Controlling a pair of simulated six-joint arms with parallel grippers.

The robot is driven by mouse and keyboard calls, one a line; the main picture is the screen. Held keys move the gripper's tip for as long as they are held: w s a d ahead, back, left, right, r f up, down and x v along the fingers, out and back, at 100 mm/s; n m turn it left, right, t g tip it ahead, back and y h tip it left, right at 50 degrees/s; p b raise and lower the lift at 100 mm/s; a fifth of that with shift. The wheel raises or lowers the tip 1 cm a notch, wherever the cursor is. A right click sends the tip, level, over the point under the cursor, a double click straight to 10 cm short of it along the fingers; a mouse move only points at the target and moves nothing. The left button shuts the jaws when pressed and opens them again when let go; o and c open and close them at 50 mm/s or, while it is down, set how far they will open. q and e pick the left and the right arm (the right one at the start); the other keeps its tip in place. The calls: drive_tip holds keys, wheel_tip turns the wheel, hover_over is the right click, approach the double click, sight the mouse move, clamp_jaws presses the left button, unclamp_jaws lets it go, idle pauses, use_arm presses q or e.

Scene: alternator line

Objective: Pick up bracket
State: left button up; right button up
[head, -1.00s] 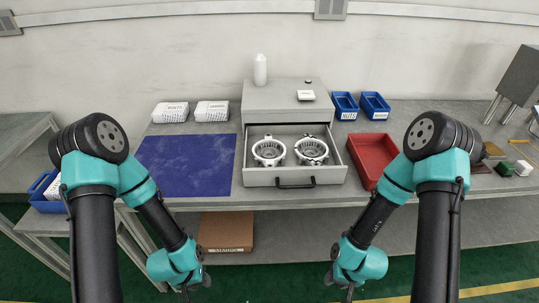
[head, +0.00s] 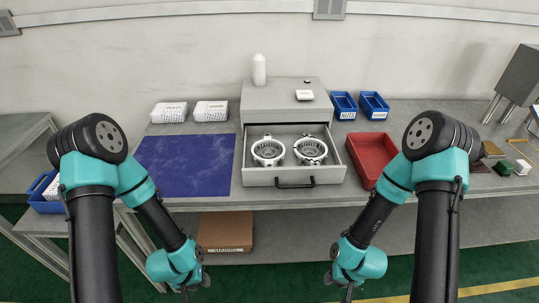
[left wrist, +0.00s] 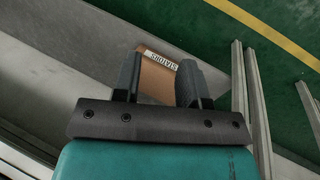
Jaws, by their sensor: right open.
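Two silver ring-shaped brackets, a left one (head: 268,152) and a right one (head: 310,151), sit side by side in an open grey drawer (head: 262,182). My left gripper (head: 184,292) hangs low in front of the table, far from the brackets. In the left wrist view, the left gripper (left wrist: 160,72) has its two fingers apart with nothing held between them. My right gripper (head: 349,293) hangs low in front of the table on the right. It is open, and its tips are partly cut off by the lower frame edge.
A blue mat (head: 186,165) lies left of the drawer and a red tray (head: 374,157) stands right of it. Small white bins (head: 169,113) and blue bins (head: 344,105) stand behind. A cardboard box (head: 225,232) sits on the lower shelf, also visible in the left wrist view (left wrist: 155,86).

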use_arm(q)
drive_tip(key=c, duration=0.3)
idle(0.4)
